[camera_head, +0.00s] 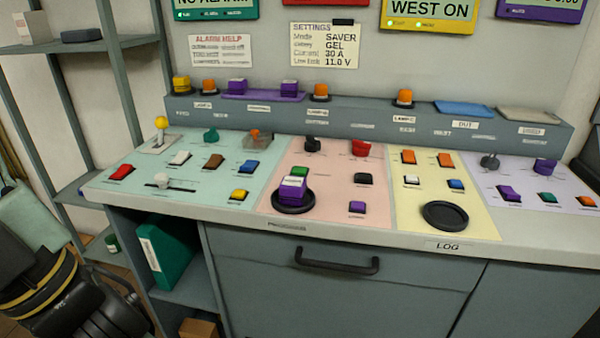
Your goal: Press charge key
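The console (350,226) spans the view, with mint, pink, yellow and lilac zones of keys. The key labels are too small to read, so I cannot tell which is the charge key. The pink zone has a purple and white key (292,189) on a round black base, a green key (271,172), a red knob (361,147), a black key (363,179) and a purple key (357,207). The yellow zone has two orange keys (446,159), a white key (411,180) and a blue key (456,184). I cannot make out my gripper in the picture.
A raised ledge (350,111) behind the keys carries several coloured buttons. A yellow-topped lever (161,124) stands at the left of the mint zone. An empty round black dish (445,215) lies near the front edge. A drawer handle (337,266) sticks out below.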

